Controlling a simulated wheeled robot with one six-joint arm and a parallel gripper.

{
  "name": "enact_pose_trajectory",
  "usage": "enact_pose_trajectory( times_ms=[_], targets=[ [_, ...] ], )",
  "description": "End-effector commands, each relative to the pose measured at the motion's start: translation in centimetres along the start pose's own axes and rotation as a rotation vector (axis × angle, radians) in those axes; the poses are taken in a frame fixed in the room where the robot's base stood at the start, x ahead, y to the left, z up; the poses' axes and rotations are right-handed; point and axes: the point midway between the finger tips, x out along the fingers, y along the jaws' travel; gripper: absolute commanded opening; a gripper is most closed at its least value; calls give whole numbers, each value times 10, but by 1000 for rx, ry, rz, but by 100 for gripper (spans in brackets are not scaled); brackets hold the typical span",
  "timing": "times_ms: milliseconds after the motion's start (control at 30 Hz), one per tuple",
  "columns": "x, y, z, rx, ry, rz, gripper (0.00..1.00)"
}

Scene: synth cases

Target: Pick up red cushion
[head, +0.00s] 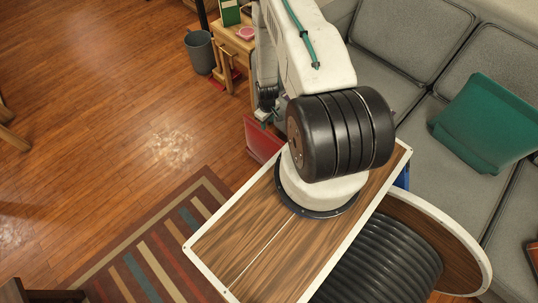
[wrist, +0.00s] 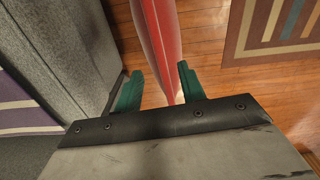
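The red cushion (head: 263,140) shows in the head view just beyond the left side of my body's top, partly hidden by my arm and body. In the wrist view the red cushion (wrist: 160,35) stands on edge and runs down between my two green fingers. My gripper (wrist: 157,82) is open, with one finger on each side of the cushion. A gap shows between the left finger and the cushion. The right finger is close to it, and I cannot tell whether they touch. In the head view the fingers are mostly hidden behind the arm.
A grey sofa (head: 395,82) with a green cushion (head: 487,122) stands at the right. A small wooden table (head: 233,42) and a grey bin (head: 200,52) stand at the back. A striped rug (head: 150,250) lies at lower left. The wooden floor (head: 100,110) at left is clear.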

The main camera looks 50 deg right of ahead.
Motion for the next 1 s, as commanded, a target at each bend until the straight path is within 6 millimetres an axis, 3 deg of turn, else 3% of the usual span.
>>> enact_pose_trajectory(
  times_ms=[633,933,967,1000],
  targets=[
    [83,0,8,0,-3,-1,40],
    [89,1,8,-1,-3,0,40],
    [89,1,8,-1,-3,0,37],
    [89,1,8,-1,-3,0,26]
  ],
)
